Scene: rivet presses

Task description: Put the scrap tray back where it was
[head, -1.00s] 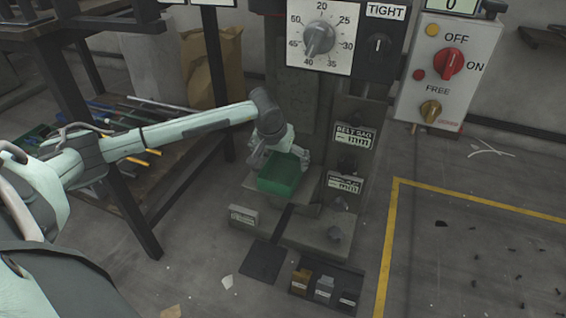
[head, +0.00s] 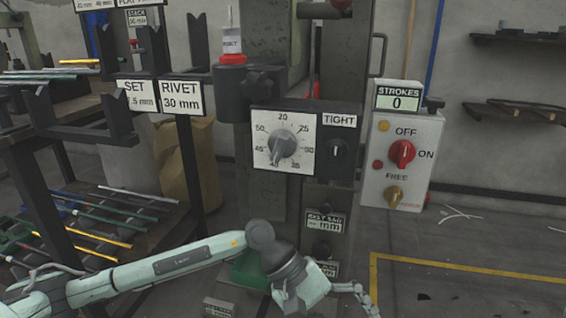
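The green scrap tray (head: 245,272) is low at the foot of the press, left of its lower column. My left wrist and forearm hide much of it. My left gripper (head: 354,298) is right of the tray at the bottom edge, pointing right and apart from it. One finger shows; the other is cut off or hidden, so its opening is unclear. No object shows in it. My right gripper is out of view.
The press carries a dial panel (head: 283,145) and a TIGHT knob (head: 337,152). A grey control box (head: 402,160) is to the right, its counter reading 0. A rack with rods (head: 95,215) stands left. Floor inside the yellow line (head: 460,264) looks mostly clear.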

